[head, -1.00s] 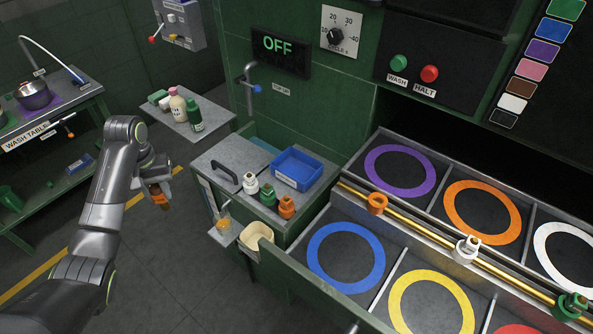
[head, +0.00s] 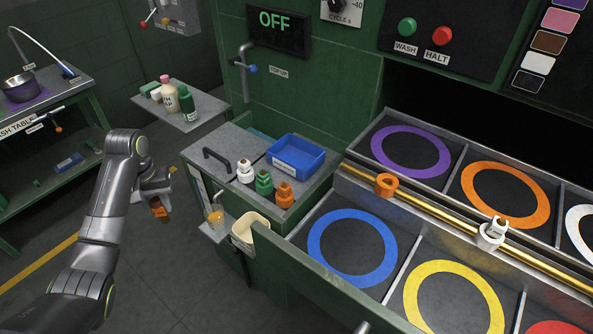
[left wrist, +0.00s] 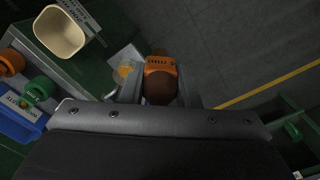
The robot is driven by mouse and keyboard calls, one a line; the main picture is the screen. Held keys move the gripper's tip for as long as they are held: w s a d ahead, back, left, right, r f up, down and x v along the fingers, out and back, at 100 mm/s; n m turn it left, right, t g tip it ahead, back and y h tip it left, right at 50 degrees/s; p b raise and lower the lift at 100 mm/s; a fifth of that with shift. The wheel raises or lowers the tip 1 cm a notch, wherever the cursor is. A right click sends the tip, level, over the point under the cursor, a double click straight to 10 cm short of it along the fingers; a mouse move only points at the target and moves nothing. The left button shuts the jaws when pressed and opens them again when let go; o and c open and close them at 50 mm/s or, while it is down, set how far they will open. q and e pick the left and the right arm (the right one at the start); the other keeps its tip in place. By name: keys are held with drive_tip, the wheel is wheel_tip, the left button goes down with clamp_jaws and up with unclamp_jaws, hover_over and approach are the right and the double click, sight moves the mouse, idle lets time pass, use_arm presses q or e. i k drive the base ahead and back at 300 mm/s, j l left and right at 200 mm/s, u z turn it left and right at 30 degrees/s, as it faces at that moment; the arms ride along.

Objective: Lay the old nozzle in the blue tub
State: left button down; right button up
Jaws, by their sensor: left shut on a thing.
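My left gripper (head: 158,203) is shut on an orange-brown nozzle (head: 160,212), apparently the old nozzle, and holds it in the air over the floor, left of the counter. In the left wrist view the nozzle (left wrist: 160,68) shows an orange collar with small dark lettering and a darker brown body between the fingers. The blue tub (head: 305,170) sits on the counter's right back part and looks empty, with a pale label on its front. In the left wrist view part of the tub (left wrist: 20,127) shows at the left edge. My right gripper is not in view.
White (head: 245,173), green (head: 264,184) and orange (head: 284,196) nozzles stand in front of the tub. A cream bin (head: 249,230) and a small shelf (head: 214,229) with an amber cup hang on the counter's side. A brass rail (head: 440,212) crosses the ringed bays on the right.

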sight(295, 161)
drive_tip(key=i+j+z, duration=0.25)
drive_tip(key=z, duration=0.2)
drive_tip(key=i+j+z, duration=0.15)
drive_tip(key=j+z, duration=0.25)
drive_tip(key=i+j+z, duration=0.1)
drive_tip(key=j+z, duration=0.75)
drive_tip(key=i+j, duration=0.05)
